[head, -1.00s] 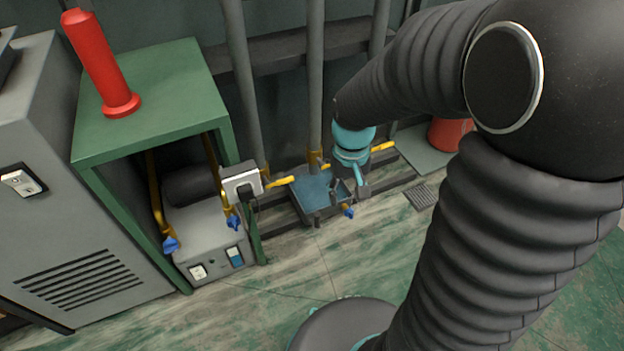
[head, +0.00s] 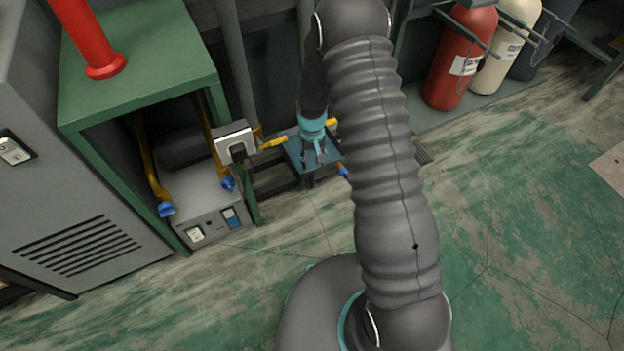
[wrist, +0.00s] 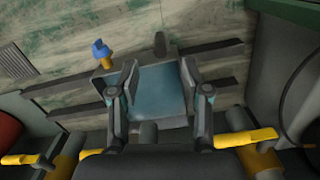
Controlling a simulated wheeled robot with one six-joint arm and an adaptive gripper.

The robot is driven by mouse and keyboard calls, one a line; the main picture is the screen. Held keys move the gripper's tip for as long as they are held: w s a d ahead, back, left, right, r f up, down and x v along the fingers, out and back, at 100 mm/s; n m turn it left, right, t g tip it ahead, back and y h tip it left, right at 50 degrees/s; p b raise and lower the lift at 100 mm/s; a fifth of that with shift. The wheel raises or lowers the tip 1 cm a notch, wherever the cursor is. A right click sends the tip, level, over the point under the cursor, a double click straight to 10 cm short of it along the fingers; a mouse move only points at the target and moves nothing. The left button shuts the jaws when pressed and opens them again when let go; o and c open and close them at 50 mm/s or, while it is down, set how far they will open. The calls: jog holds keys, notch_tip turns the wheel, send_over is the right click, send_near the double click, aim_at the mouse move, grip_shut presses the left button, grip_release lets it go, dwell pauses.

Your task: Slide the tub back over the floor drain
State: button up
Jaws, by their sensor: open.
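The tub (head: 293,158) is a dark square box with a blue interior, low by the wall pipes. It also shows in the wrist view (wrist: 156,92), with a dark knob-like part at its far edge. My gripper (head: 313,152) is open above the tub. In the wrist view its two fingers (wrist: 158,76) overlap the tub's left and right sides; I cannot tell whether they touch. The floor drain (head: 423,155) is a small grate right of the tub, partly hidden by my arm. The wrist view shows the drain (wrist: 16,62) at the left edge, apart from the tub.
Yellow valve handles (wrist: 240,138) and a blue-handled valve (wrist: 101,50) are close around the tub. A green stand (head: 140,65) with a grey machine (head: 205,205) is on the left. Red (head: 461,55) and cream cylinders (head: 505,45) stand at right. The front floor is clear.

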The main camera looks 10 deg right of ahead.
aim_at(312, 180)
jog(key=shift+w+r+t, duration=0.15)
jog(key=shift+w+t, duration=0.15)
jog(key=shift+w, duration=0.3)
jog(key=shift+w+a, duration=0.1)
notch_tip(312, 180, down, 14)
jog(key=shift+r+b, duration=0.15)
jog(key=shift+b, duration=0.15)
grip_shut()
